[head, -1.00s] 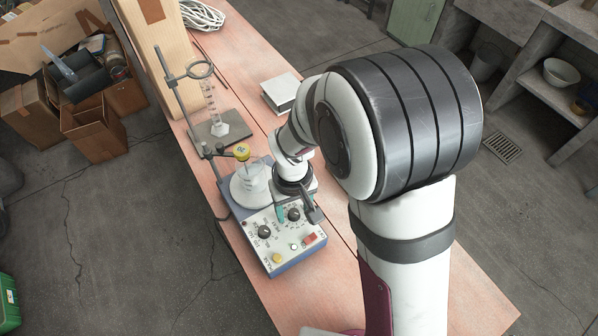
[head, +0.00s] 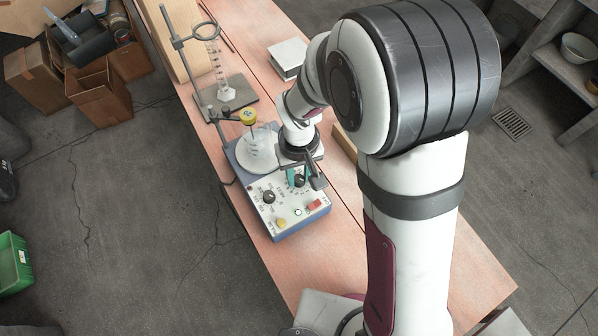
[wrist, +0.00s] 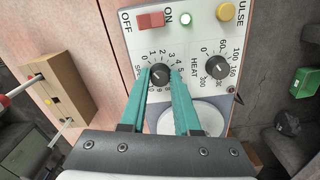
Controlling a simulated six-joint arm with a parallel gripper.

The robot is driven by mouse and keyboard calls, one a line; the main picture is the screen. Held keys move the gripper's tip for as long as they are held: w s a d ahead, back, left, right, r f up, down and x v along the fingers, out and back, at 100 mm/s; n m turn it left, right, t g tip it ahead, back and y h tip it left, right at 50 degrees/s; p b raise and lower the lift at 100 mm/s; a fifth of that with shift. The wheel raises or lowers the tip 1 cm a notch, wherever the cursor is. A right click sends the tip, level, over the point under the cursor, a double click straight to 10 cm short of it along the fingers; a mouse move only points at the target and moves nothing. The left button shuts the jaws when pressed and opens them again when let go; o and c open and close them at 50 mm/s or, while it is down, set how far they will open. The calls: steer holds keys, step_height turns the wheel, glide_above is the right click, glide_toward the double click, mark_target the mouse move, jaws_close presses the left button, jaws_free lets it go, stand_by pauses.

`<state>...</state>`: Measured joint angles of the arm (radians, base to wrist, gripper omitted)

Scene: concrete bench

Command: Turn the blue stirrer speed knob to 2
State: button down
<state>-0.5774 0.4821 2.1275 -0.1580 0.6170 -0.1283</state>
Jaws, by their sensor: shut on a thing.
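The stirrer (head: 287,233) has a blue body and a pale control panel, and stands on the bench. Its speed knob (wrist: 160,75) is black, with a printed number scale around it in the wrist view. My gripper (wrist: 161,77) has teal fingers, shut on the speed knob from either side. In the head view my gripper (head: 298,178) is at the right knob of the panel, which it partly covers. The fingers hide part of the scale, and I cannot read the knob's setting for sure.
The black heat knob (wrist: 215,68) is close beside the right finger. A red switch (wrist: 150,20), a green light and a yellow button (wrist: 225,12) sit on the panel. A flask (head: 257,143) stands on the plate, near a clamp stand (head: 187,70).

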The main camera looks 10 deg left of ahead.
mark_target(299, 179)
steer(key=m, duration=0.4)
steer(key=shift+m, duration=2.5)
steer(key=c, duration=0.6)
jaws_free()
steer(key=shift+r, duration=0.1)
step_height(299, 179, up, 16)
steer(key=shift+f, duration=0.15)
